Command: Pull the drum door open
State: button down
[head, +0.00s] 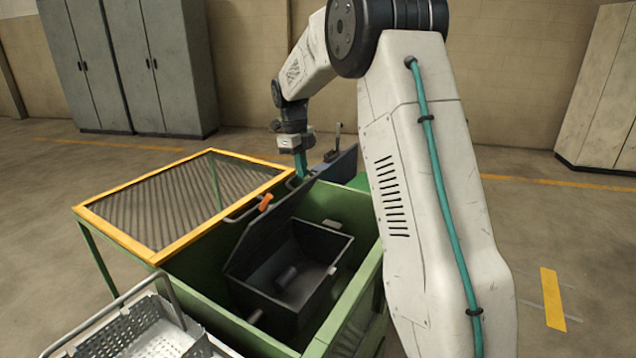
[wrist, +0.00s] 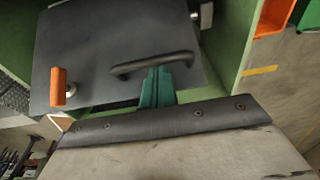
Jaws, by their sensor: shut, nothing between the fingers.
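The drum door is a dark flat panel (head: 270,228) in the head view, standing raised at a slant along the left side of the open drum (head: 312,280). The wrist view shows its face (wrist: 100,45), with a black bar handle (wrist: 155,64) and an orange-gripped latch (wrist: 58,87); the orange grip (head: 266,202) also shows in the head view. My gripper (head: 302,172) is beyond the door's far end. In the wrist view its teal fingers (wrist: 160,73) are shut and empty, with their tips at the bar handle. I cannot tell whether they touch it.
A green housing (head: 185,285) surrounds the drum. A yellow-framed mesh guard (head: 180,200) is at its left, and a metal basket (head: 150,330) stands at the front left. Grey cabinets (head: 130,65) stand by the back wall. The floor at the right is mostly clear.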

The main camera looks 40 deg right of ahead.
jog(key=w+a, duration=0.3)
jog(key=w, duration=0.4)
jog(key=w+a, duration=0.3)
jog(key=w, duration=0.4)
jog(key=shift+w+a+r, duration=0.25)
jog(key=shift+w+r, duration=0.1)
notch_tip(320, 180, up, 7)
jog(key=s+a+r+n, duration=0.4)
jog(key=s+r+n, duration=0.3)
jog(key=s+r, duration=0.25)
jog(key=s+a+r+n+t, duration=0.15)
jog(key=s+n, duration=0.25)
jog(key=s, duration=0.4)
jog(key=s+a+r+n, duration=0.1)
jog(key=s+a+n, duration=0.1)
jog(key=s+n, duration=0.45)
jog(key=s+a+f+n, duration=0.1)
jog(key=s+f+n, duration=0.3)
jog(key=s, duration=0.6)
jog(key=s+a+f+n+t, duration=0.1)
jog(key=s+f+n, duration=0.4)
jog(key=s, duration=0.5)
jog(key=s+a+f+n, duration=0.2)
jog(key=s+f+n, duration=0.2)
jog(key=s, duration=0.6)
jog(key=shift+s+f+n+y, duration=0.3)
jog(key=shift+f+n, duration=0.05)
jog(key=shift+f, duration=0.1)
